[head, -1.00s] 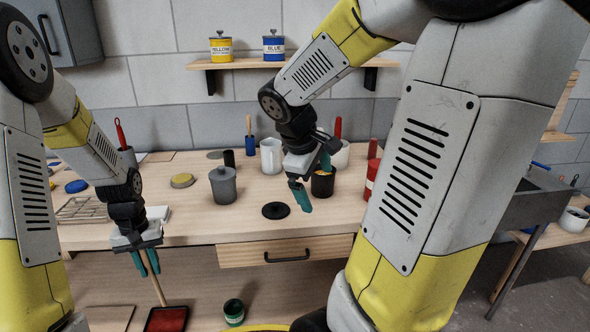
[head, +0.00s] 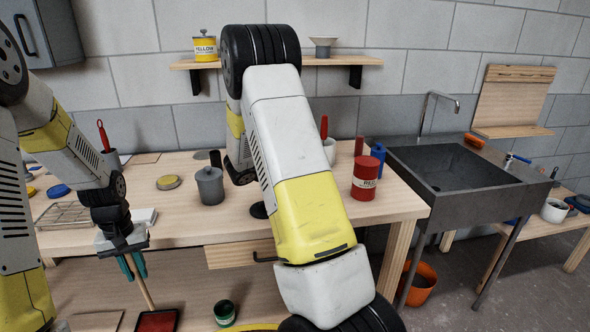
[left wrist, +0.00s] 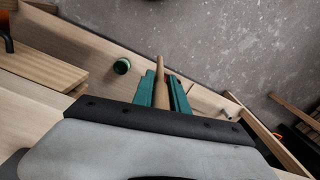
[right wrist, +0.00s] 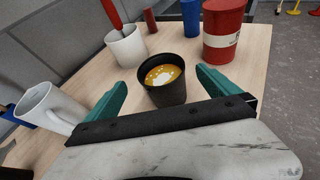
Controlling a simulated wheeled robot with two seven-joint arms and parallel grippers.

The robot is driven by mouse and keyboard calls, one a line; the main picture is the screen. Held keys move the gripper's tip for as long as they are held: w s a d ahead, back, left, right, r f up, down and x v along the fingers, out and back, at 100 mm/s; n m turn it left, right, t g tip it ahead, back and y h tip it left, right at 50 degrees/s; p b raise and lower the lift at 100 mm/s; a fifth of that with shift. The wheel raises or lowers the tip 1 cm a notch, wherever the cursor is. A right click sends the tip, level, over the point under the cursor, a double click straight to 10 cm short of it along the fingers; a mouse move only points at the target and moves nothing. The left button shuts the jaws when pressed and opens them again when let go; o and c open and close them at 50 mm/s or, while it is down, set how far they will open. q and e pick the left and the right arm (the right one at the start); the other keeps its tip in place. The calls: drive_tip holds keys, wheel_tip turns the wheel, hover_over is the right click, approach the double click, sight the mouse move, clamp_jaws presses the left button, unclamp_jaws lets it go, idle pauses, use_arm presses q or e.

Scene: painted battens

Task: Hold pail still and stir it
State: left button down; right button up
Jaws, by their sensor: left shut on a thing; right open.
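A small black pail (right wrist: 164,94) with yellow and white paint inside stands upright on the bench in the right wrist view. My right gripper (right wrist: 162,80) is open, with one green finger on each side of the pail; I cannot tell whether they touch it. The pail and this gripper are hidden behind my right arm in the head view. My left gripper (head: 133,265) is shut on a wooden stick (head: 144,291), in front of the bench edge and pointing down. The stick also shows between the fingers in the left wrist view (left wrist: 161,85); its lower end is unclear.
A grey lidded pot (head: 210,186) stands on the bench. A red tray (head: 158,320) and a green jar (head: 225,313) lie below.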

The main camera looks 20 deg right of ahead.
drive_tip(key=x, duration=1)
drive_tip(key=shift+a, duration=0.1)
drive_tip(key=c, duration=1.8)
